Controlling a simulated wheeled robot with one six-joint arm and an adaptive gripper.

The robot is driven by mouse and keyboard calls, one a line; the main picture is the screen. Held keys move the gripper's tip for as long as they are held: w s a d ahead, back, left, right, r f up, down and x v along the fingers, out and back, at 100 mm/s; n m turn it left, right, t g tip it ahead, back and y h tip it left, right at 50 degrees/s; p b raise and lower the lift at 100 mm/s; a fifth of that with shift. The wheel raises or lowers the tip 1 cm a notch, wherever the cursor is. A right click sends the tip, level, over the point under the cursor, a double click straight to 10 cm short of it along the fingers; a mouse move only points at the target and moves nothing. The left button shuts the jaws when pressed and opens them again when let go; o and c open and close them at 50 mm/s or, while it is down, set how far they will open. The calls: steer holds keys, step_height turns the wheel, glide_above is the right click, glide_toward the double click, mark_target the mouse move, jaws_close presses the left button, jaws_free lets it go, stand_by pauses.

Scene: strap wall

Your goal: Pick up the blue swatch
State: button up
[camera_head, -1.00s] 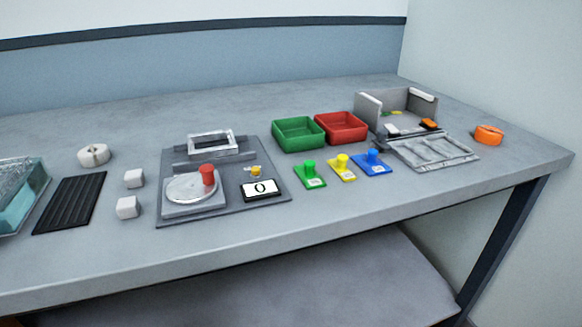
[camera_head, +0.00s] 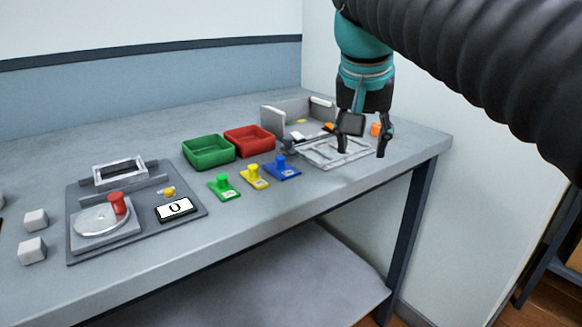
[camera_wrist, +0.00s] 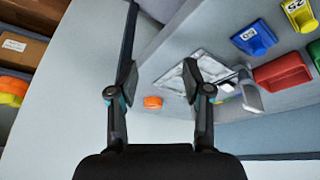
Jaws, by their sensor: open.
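The blue swatch (camera_head: 282,170) is a flat blue plate with an upright knob and a white label. It lies on the table at the right end of a row with the yellow swatch (camera_head: 254,177) and green swatch (camera_head: 223,188). In the wrist view the blue swatch (camera_wrist: 254,38) is at the upper right, outside my fingers.
A green bin (camera_head: 208,152) and a red bin (camera_head: 250,141) stand behind the swatches. A grey open box (camera_head: 287,122) and an orange roll (camera_head: 375,129) are near my gripper. A scale (camera_head: 105,222) with a red weight is left. The table's front edge is clear.

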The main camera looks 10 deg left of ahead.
steer(key=w+a+r, duration=0.2)
steer(key=a+r, duration=0.1)
steer(key=a, duration=0.4)
steer(key=m, duration=0.2)
glide_toward(280, 158)
steer(key=shift+h, duration=0.3)
steer(key=b+x, duration=0.2)
steer(key=x, duration=0.2)
steer(key=b+x, duration=0.3)
steer(key=x, duration=0.2)
steer(key=shift+w+a+f, duration=0.15)
steer(key=shift+a+f, duration=0.05)
steer(key=shift+f, duration=0.1)
jaws_close()
